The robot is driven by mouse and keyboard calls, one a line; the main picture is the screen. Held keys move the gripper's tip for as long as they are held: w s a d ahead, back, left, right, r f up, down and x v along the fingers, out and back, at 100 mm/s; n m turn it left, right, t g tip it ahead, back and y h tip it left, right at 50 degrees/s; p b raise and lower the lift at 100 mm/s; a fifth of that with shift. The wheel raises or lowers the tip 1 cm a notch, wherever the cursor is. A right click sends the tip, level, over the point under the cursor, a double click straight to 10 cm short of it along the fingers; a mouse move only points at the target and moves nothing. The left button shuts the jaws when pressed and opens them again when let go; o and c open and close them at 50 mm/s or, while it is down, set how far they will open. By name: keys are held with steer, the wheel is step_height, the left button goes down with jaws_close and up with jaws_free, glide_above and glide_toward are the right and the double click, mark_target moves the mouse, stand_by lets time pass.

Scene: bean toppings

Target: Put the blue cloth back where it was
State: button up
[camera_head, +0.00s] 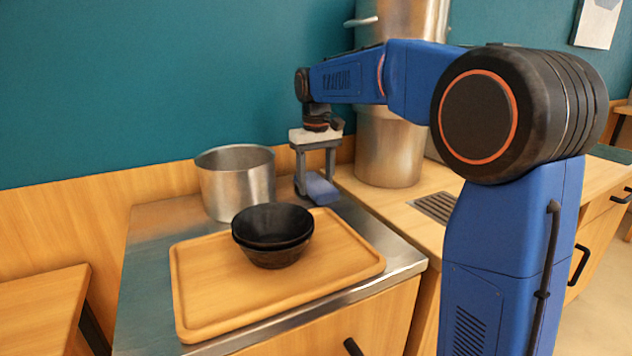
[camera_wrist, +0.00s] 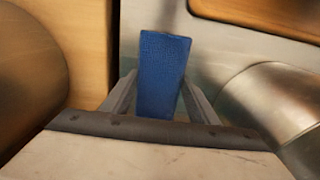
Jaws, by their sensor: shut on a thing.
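The blue cloth (camera_head: 321,188) is a folded strip near the back right corner of the steel counter, right of the steel pot. My gripper (camera_head: 316,184) points down there, with its fingers on either side of the cloth. In the wrist view the cloth (camera_wrist: 162,75) stands out between the two fingers of my gripper (camera_wrist: 160,95), which are shut on it. The cloth is at or just above the steel surface; I cannot tell whether it touches.
An open steel pot (camera_head: 236,184) stands left of my gripper. A wooden tray (camera_head: 345,262) with stacked black bowls (camera_head: 272,236) lies in front. A tall steel container (camera_head: 390,148) stands to the right, near a drain grate (camera_head: 436,207). The counter's left strip (camera_head: 150,255) is clear.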

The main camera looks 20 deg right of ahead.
mark_target(316, 182)
steer(key=o, duration=1)
steer(key=shift+f, duration=0.1)
step_height(316, 182, up, 12)
steer(key=shift+r, duration=0.15)
